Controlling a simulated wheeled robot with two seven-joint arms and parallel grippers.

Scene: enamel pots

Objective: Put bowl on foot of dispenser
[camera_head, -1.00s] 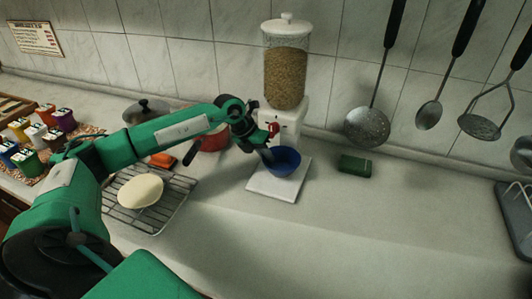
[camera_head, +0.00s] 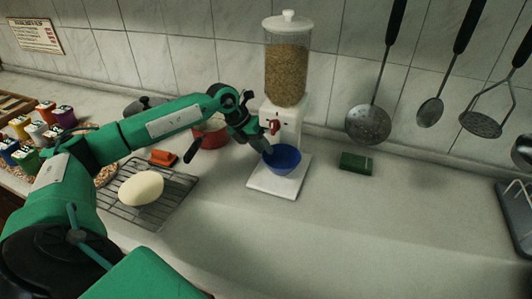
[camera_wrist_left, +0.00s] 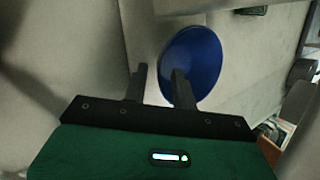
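The blue bowl (camera_head: 284,160) stands upright on the white foot (camera_head: 272,186) of the dispenser (camera_head: 287,75), below its red-knobbed outlet. My left gripper (camera_head: 263,147) is at the bowl's left rim, slightly above it. In the left wrist view my left gripper (camera_wrist_left: 160,78) has its two fingers apart with a gap between them. The bowl (camera_wrist_left: 203,55) shows there behind the right finger, and its near rim lies in the gap; neither finger visibly pinches it. Whether a finger touches the bowl I cannot tell. My right gripper is out of view.
A green sponge-like block (camera_head: 356,162) lies right of the foot. A wire rack (camera_head: 178,205) with a pale oval item is at left, and a red pot (camera_head: 210,136) stands behind my arm. Utensils hang at right. The front counter is clear.

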